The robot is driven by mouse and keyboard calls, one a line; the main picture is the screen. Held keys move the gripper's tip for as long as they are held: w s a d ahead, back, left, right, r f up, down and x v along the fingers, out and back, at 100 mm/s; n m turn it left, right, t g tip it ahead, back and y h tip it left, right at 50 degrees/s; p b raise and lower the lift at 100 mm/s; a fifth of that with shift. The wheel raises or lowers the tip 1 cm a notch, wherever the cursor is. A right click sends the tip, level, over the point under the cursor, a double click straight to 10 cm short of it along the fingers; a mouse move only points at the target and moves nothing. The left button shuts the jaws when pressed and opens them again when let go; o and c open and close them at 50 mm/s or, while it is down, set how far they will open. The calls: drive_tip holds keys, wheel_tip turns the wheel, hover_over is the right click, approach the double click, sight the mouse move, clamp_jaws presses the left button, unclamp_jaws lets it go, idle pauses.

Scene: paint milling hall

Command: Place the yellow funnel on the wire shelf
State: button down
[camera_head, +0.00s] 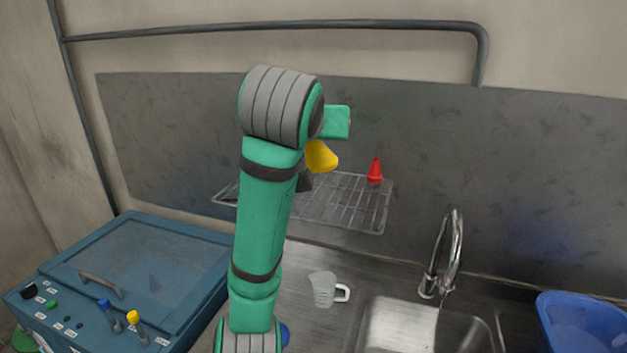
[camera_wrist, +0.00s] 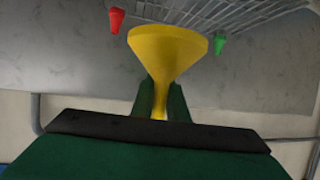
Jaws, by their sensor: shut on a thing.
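The yellow funnel (camera_wrist: 168,50) is between the two fingers of my gripper (camera_wrist: 161,102), which are shut on its narrow stem in the wrist view. Its wide mouth points away from the gripper. In the head view the funnel (camera_head: 320,156) shows in part beside my arm, which hides the fingers. The wire shelf (camera_head: 338,204) is fixed to the dark wall panel, and the funnel appears in front of or above it. The shelf's wires also show at the top of the wrist view (camera_wrist: 215,12). I cannot tell the gap between funnel and shelf.
A red cone-shaped thing (camera_head: 375,170) stands on the shelf; a green one (camera_wrist: 219,43) shows in the wrist view. Below are a clear jug (camera_head: 323,289), a tap (camera_head: 446,255), a sink and a blue tub (camera_head: 585,322). A blue machine (camera_head: 130,270) stands at left. The shelf's middle looks bare.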

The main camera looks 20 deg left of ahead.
drive_tip(key=w+a+f, duration=0.1)
drive_tip(key=w+f, duration=0.2)
drive_tip(key=w, duration=0.1)
drive_tip(key=w+a+f, duration=0.2)
drive_tip(key=w+f, duration=0.1)
drive_tip(key=w, duration=0.1)
drive_tip(key=w+a+f, duration=0.2)
drive_tip(key=w+f, duration=0.1)
drive_tip(key=w, duration=0.2)
drive_tip(key=shift+a+f, duration=0.15)
drive_tip(key=shift+a, duration=0.1)
drive_tip(key=shift+w+a+f, duration=0.1)
drive_tip(key=shift+w+f, duration=0.05)
drive_tip(key=shift+f, duration=0.8)
drive_tip(key=shift+w+f, duration=0.1)
drive_tip(key=shift+f, duration=0.8)
drive_tip(key=shift+f, duration=0.1)
drive_tip(key=c, duration=1.7)
unclamp_jaws()
drive_tip(key=shift+c, duration=0.2)
